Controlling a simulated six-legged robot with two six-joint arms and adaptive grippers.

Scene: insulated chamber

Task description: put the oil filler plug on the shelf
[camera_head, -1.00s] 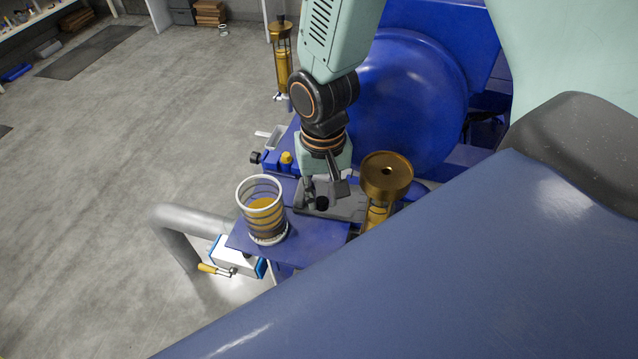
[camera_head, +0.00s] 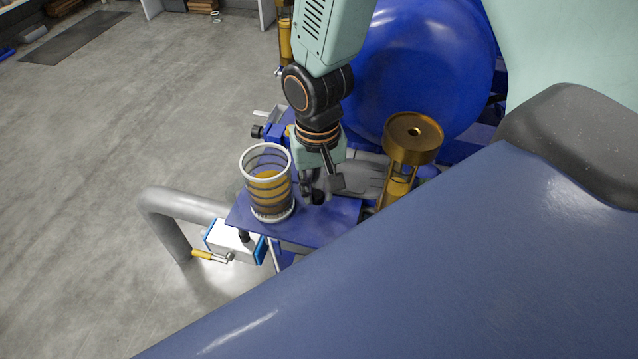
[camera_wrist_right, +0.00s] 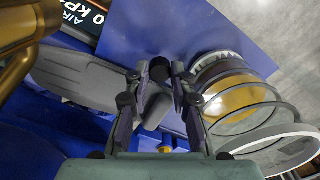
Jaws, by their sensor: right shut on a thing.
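The oil filler plug is a small dark round piece (camera_head: 318,197). It also shows between the fingertips in the right wrist view (camera_wrist_right: 160,68). My right gripper (camera_head: 322,186) is shut on it, pointing down, over the blue shelf plate (camera_head: 310,230). The plate also shows in the right wrist view (camera_wrist_right: 215,30). I cannot tell whether the plug touches the plate. My left gripper is not in view.
A clear ringed jar with amber contents (camera_head: 268,185) stands on the plate just left of my right gripper. A grey casting (camera_head: 365,172) lies behind the gripper. A brass cup fitting (camera_head: 413,137) stands to the right. The plate's front part is bare.

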